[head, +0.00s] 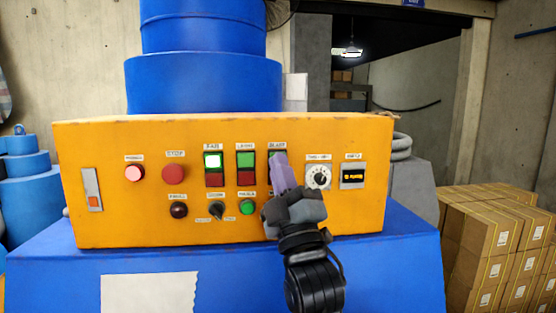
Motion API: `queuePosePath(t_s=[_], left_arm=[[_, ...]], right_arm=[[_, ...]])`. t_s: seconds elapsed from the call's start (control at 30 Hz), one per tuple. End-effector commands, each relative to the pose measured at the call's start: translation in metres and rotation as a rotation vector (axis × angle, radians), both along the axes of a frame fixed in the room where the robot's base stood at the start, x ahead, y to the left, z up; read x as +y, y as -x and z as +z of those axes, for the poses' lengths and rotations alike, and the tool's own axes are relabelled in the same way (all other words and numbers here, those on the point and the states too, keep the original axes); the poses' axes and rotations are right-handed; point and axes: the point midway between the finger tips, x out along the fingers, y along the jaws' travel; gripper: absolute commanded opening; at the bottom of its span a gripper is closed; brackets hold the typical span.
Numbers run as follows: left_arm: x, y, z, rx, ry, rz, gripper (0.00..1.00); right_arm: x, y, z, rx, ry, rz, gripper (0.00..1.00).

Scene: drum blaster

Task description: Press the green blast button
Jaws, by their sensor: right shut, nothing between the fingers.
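The orange control panel (120,222) stands on a blue base in the middle of the head view. The green blast button (271,155) is under the "BLAST" label at the top of the panel. Only a thin part of it shows; my right gripper covers the rest. My right gripper (280,158) is shut and empty, with its purple fingertips pointing up at the button. I cannot tell whether the tips touch it. My left gripper is not in view.
Left of the blast button are the lit fan switch (213,161) and another green-and-red switch (245,161). A dial (318,177) sits close on the right. Red buttons (174,173) are farther left. Stacked cardboard boxes (490,235) stand at the right.

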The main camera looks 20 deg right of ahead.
Motion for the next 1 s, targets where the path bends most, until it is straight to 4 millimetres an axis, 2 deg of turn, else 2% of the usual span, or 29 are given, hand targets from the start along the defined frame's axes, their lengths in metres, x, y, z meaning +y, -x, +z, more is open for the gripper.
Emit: queuePosePath(t_s=[1.0], left_arm=[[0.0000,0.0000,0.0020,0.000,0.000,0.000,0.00]], right_arm=[[-0.0023,-0.0090,-0.0002,0.000,-0.001,-0.001,0.00]])
